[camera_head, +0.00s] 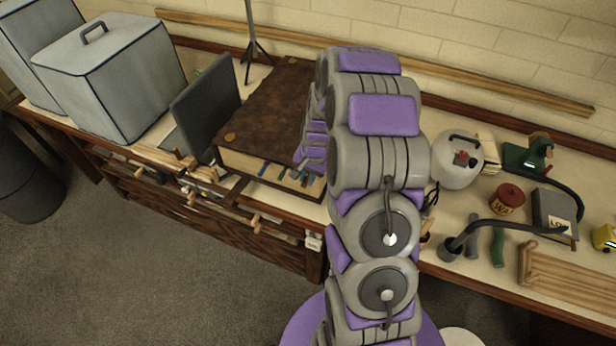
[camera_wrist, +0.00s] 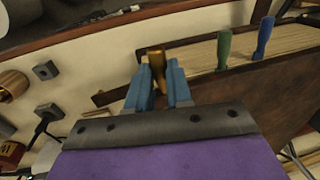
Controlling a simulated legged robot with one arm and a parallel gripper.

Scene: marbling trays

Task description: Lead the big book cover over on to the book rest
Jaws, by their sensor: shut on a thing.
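The big book lies closed on the bench, its brown leather cover (camera_head: 275,100) uppermost, with brass pieces at its left corners. The cover's right side is hidden behind my arm. Coloured tabs stick out of the page edge. A dark grey slanted board (camera_head: 207,95), seemingly the book rest, stands just left of the book. In the wrist view my gripper (camera_wrist: 163,88) is shut on a brass piece (camera_wrist: 156,59) at the edge of the book's brown cover (camera_wrist: 235,95), beside the pale pages. My fingertips are hidden in the head view.
Two grey boxes (camera_head: 110,75) stand at the bench's left end. A thin dark stand (camera_head: 252,45) is behind the book. A white kettle-like can (camera_head: 457,160), a red tin (camera_head: 507,197) and other tools crowd the right side. Wooden pegs (camera_head: 257,224) jut from the front.

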